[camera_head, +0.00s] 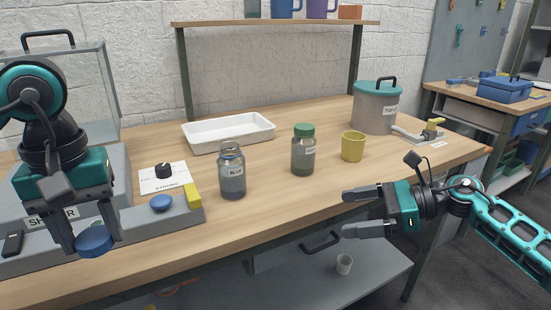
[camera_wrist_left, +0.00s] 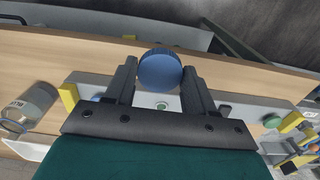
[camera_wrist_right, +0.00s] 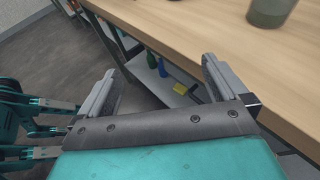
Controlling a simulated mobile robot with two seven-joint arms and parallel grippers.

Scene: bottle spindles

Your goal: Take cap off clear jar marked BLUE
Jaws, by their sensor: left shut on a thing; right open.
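The clear jar marked BLUE (camera_head: 232,172) stands upright on the table in the head view, its mouth open with no cap on it. It also shows in the left wrist view (camera_wrist_left: 30,107). My left gripper (camera_head: 92,247) is shut on a round blue cap (camera_head: 95,241), held over the shaker base, well left of the jar. The cap fills the space between the fingers in the left wrist view (camera_wrist_left: 159,70). My right gripper (camera_head: 348,213) is open and empty in front of the table's front edge, right of the jar.
A green-capped jar (camera_head: 303,150), yellow cup (camera_head: 353,146), white tray (camera_head: 229,132) and grey pot (camera_head: 376,107) stand on the table. A stroke card (camera_head: 164,183) with a black knob lies left of the jar. The shaker base has a blue button (camera_head: 161,203) and yellow block (camera_head: 193,196).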

